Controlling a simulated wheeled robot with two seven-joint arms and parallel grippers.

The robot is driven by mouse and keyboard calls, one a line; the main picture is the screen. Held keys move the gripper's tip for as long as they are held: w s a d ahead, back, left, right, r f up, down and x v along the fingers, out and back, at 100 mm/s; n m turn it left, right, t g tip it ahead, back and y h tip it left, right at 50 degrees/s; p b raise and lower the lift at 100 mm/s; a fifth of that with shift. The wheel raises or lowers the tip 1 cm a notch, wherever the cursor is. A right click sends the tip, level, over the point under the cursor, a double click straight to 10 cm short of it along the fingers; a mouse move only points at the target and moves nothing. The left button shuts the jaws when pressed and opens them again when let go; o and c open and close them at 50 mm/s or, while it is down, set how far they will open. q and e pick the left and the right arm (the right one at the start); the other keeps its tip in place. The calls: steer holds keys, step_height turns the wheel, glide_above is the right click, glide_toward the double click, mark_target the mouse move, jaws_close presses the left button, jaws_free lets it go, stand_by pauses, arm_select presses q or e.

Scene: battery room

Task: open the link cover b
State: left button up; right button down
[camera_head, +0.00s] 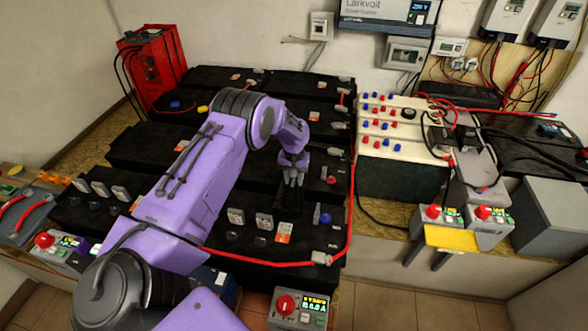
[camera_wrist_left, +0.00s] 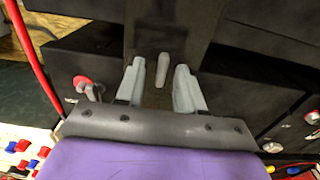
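My left gripper (camera_head: 293,180) is over the black battery rows, pointing down near the middle of the rack. In the left wrist view its two grey fingers (camera_wrist_left: 158,82) stand apart, with a small grey upright grip (camera_wrist_left: 162,70) between them. A gap shows on both sides of the grip. The grip appears to sit on a dark panel (camera_wrist_left: 172,28), which may be link cover b; no letter on it can be read. In the head view a dark raised piece (camera_head: 263,195) lies just left of the fingers. My right gripper is not in view.
A red cable (camera_head: 350,190) runs along the rack's right side and front. Several grey tabs (camera_head: 236,217) stand on the front row. A white terminal block (camera_head: 400,148) is to the right. Boxes with red knobs (camera_head: 285,305) stand in front. A red unit (camera_head: 150,65) is behind left.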

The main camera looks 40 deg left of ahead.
mark_target(294, 180)
arm_select(q)
step_height(294, 180, up, 10)
steer(key=b, duration=0.2)
steer(key=shift+r, duration=0.25)
stand_by(0.3)
